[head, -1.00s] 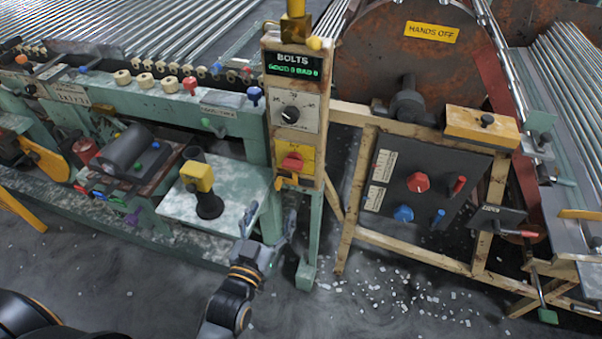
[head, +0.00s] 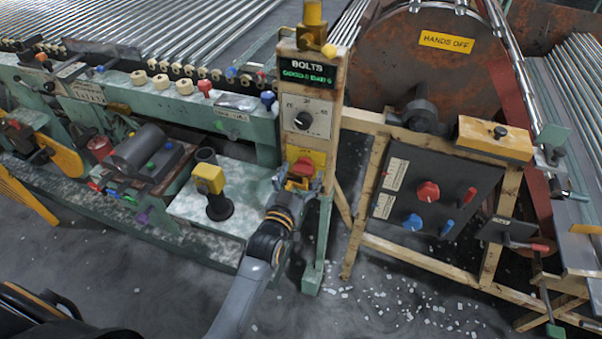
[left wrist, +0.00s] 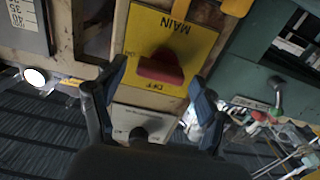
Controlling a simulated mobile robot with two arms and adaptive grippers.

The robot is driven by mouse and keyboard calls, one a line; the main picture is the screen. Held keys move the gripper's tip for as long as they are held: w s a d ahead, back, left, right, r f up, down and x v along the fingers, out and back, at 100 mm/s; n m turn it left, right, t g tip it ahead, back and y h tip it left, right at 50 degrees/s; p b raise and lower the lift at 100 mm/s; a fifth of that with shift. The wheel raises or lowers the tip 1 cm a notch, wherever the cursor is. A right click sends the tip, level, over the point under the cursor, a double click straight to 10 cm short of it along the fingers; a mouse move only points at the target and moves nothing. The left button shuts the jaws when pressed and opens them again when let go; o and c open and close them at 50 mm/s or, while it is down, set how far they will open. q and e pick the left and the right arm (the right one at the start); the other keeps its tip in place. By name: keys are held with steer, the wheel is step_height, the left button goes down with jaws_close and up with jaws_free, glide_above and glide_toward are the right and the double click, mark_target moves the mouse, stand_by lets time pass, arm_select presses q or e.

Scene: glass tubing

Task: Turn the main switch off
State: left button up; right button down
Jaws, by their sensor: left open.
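The main switch (head: 303,167) is a red knob on a yellow plate, low on the post's control panel. In the left wrist view the red switch (left wrist: 160,67) sits on the yellow plate (left wrist: 145,30), with MAIN and OFF lettering visible. My left gripper (head: 298,184) is open in front of the switch and partly covers it and its plate in the head view. In the left wrist view its two fingers (left wrist: 157,80) stand to either side of the knob. I cannot tell whether they touch it. My right gripper is not in view.
A dark panel (head: 400,205) with red and blue knobs stands to the right. A bench with a yellow-topped post (head: 209,180) is to the left. White scraps litter the floor.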

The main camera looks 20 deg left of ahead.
arm_select(q)
steer(key=c, duration=1.2)
steer(key=shift+o, duration=0.2)
